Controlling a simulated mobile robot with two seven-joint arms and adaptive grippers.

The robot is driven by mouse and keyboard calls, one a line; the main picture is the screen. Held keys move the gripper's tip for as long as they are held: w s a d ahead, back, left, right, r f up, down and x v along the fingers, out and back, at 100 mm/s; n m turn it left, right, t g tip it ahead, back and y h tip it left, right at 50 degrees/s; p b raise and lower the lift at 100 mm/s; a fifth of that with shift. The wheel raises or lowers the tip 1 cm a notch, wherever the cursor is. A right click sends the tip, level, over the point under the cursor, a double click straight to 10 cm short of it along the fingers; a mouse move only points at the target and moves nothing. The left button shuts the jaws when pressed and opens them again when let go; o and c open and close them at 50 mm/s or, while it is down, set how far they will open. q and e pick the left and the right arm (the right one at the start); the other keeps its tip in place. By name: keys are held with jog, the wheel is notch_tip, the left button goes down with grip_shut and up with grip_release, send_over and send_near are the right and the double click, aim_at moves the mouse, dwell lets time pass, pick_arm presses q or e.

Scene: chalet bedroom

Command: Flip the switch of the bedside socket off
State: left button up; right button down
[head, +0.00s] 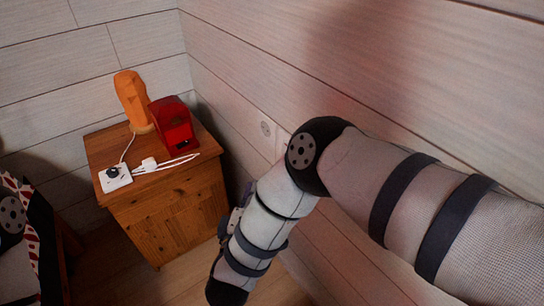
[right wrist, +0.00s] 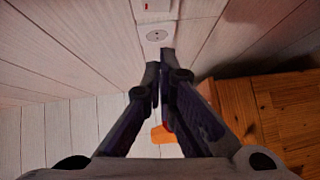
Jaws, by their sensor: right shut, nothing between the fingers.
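The bedside socket is a pale wall plate; in the right wrist view its round outlet (right wrist: 157,36) is at top centre, with a white plate (right wrist: 155,10) bearing a small red part at the picture's top edge. In the head view, the outlet (head: 265,129) is on the right-hand wall, and my right arm partly covers the plate beside it. My right gripper (right wrist: 160,68) is shut and empty, its fingertips just below the outlet in the wrist picture. Whether they touch the wall cannot be told. The switch's position is unclear. My left gripper is not in view.
A wooden nightstand (head: 170,230) stands in the corner. On it are an orange lamp-like object (head: 131,100), a red box-like object (head: 172,124) and a white power strip (head: 115,179) with plugs and cables. Patterned bedding (head: 25,200) shows at the left edge.

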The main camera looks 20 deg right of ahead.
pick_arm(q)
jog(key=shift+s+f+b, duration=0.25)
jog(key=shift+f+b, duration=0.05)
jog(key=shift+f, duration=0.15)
pick_arm(e)
jog(key=s+d+x, duration=0.1)
jog(key=d+x, duration=0.1)
jog(key=x, duration=1.1)
jog(key=shift+d, duration=0.25)
jog(key=shift+f, duration=0.1)
